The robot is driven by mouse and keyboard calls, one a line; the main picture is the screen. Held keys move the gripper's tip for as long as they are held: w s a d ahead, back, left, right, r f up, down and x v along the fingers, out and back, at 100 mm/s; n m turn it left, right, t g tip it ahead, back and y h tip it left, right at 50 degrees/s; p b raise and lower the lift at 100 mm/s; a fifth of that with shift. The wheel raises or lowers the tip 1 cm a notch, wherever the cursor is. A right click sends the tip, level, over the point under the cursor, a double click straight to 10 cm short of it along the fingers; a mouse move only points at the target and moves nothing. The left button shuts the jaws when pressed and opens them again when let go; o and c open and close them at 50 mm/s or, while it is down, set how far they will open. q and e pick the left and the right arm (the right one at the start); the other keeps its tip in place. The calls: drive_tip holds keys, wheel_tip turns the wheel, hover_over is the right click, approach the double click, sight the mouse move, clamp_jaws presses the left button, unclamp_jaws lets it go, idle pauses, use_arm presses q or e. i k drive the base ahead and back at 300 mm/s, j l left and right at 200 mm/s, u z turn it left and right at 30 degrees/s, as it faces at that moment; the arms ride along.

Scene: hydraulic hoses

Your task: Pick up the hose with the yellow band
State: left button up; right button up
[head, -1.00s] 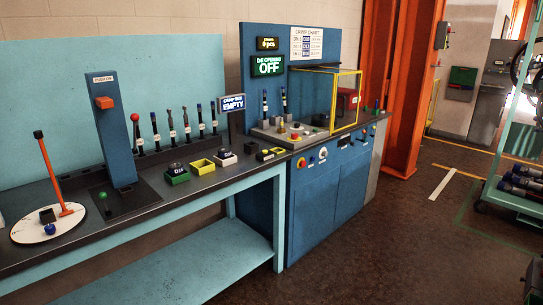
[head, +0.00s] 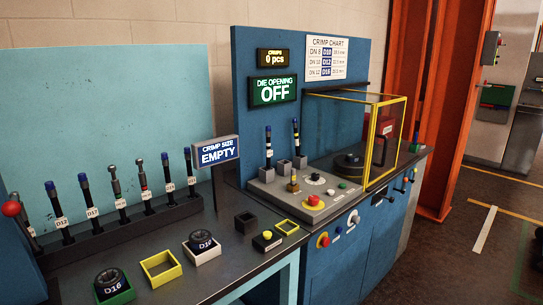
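Several short dark upright pieces with white tags stand in a dark rack (head: 130,228) on the left bench. Some have blue tops, such as the D12 piece (head: 60,219) and the D17 piece (head: 90,205). One in the row shows silver and red parts (head: 143,182). Two more blue-topped pieces, a left one (head: 268,147) and a right one (head: 295,138), stand on the grey panel of the blue machine. I cannot make out a yellow band on any of them. Neither of my grippers is in view.
The bench (head: 215,260) carries a green-edged D16 tray (head: 115,288), an empty yellow tray (head: 160,268), a white D10 tray (head: 202,247) and a dark box. A yellow-framed guard (head: 385,145) covers the machine's right side. Open floor lies right of the blue cabinet.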

sight(297, 141)
drive_tip(key=i+l+u, duration=0.15)
drive_tip(key=u, duration=0.25)
drive_tip(key=i+l+u, duration=0.15)
drive_tip(key=u, duration=0.25)
drive_tip(key=i+l+u, duration=0.1)
drive_tip(key=l+u, duration=0.25)
